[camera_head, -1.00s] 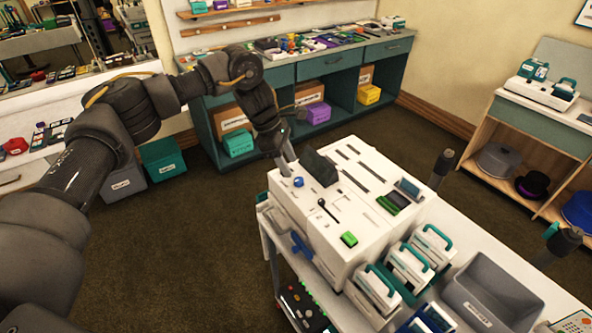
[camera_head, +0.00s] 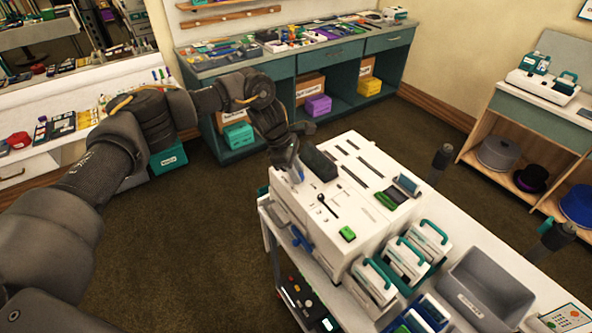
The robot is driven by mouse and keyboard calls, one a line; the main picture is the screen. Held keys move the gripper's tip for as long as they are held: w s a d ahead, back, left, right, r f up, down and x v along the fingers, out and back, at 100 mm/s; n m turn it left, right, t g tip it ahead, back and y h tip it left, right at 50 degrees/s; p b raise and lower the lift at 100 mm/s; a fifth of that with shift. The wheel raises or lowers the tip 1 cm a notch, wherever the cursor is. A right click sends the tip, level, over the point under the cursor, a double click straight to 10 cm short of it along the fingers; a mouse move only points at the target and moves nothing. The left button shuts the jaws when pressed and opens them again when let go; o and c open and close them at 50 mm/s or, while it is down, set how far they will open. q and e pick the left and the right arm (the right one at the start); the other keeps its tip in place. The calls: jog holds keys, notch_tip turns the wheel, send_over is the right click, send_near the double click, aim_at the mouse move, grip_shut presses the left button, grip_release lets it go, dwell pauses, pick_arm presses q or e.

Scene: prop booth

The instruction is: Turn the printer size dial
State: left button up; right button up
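The white printer (camera_head: 328,217) stands on a white cart. It has dark slots, a black lever, a green button (camera_head: 347,233) and a dark raised block on top. The small blue dial (camera_head: 300,175) is at its far left corner, mostly hidden by my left gripper (camera_head: 295,172). The gripper comes down from above, with its fingertips at the dial. I cannot tell whether the fingers touch or close on it. My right gripper is not in view.
The dark block (camera_head: 318,163) stands close to the right of my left gripper. White cartridges with teal handles (camera_head: 405,258) and a grey bin (camera_head: 490,285) sit at the cart's right. A teal workbench (camera_head: 265,90) stands behind. Brown floor to the left is clear.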

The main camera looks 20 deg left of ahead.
pick_arm(q)
jog(key=shift+c, duration=0.7)
jog(key=shift+f+n+t+b, duration=0.2)
jog(key=shift+n+t+b, duration=0.1)
jog(key=shift+n+b, duration=0.4)
jog(key=shift+s+n+t+b, duration=0.15)
jog(key=shift+n+t+b, duration=0.25)
jog(key=shift+n+b, duration=0.6)
jog(key=n+t+y, duration=0.1)
jog(key=n, duration=0.2)
jog(key=shift+s+d+r+b, duration=0.1)
jog(key=shift+d+b, duration=0.05)
jog(key=shift+b, duration=0.2)
jog(key=shift+n+t+y, duration=0.3)
jog(key=shift+n, duration=0.9)
jog(key=o, duration=1)
